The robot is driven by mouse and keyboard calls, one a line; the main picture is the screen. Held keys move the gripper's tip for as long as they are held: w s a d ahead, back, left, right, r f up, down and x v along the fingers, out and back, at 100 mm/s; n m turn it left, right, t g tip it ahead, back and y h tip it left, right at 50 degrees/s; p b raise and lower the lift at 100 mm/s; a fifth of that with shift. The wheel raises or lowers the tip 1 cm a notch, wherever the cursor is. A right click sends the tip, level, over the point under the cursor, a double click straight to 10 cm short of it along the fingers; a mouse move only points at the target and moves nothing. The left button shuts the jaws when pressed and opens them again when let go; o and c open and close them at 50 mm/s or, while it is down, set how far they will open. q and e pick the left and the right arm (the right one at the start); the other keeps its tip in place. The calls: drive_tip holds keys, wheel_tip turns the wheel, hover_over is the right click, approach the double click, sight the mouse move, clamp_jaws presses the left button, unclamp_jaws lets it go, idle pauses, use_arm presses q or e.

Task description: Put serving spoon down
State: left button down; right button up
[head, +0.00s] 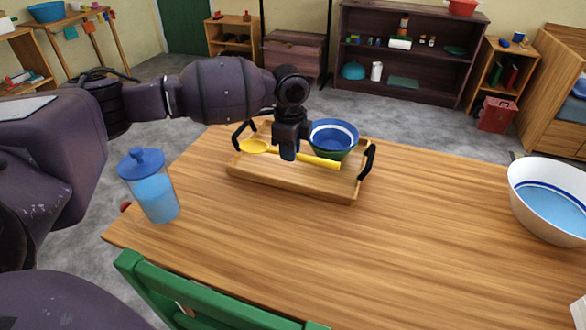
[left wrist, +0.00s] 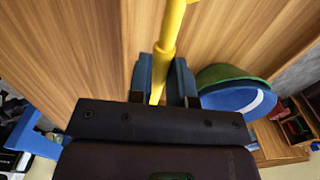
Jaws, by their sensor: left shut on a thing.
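The yellow serving spoon (head: 320,161) is in the head view, its bowl to the left and its handle to the right, over the wooden tray (head: 300,188). My left gripper (head: 288,153) is shut on its handle. In the left wrist view the yellow handle (left wrist: 170,35) runs between the two blue-grey fingers (left wrist: 161,82). I cannot tell whether the spoon touches the tray. A blue and white bowl (head: 334,133) on a green one (head: 340,154) stands on the tray beside the gripper. My right gripper is not in view.
The tray has black handles and sits on a wooden table (head: 300,250). A blue-lidded jar (head: 155,190) stands at the table's left, a large white bowl (head: 545,195) at its right. A green chair (head: 190,300) is at the near edge. The table's middle front is clear.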

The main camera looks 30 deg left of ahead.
sight(290, 176)
use_arm(q)
wheel_tip(290, 176, down, 6)
drive_tip(key=shift+r+b, duration=0.1)
drive_tip(key=shift+b, duration=0.7)
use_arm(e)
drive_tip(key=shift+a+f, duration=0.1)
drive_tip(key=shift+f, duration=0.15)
use_arm(q)
drive_tip(key=c, duration=1)
unclamp_jaws()
drive_tip(key=shift+c, duration=0.2)
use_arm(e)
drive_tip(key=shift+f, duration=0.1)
use_arm(q)
drive_tip(key=shift+r, duration=0.1)
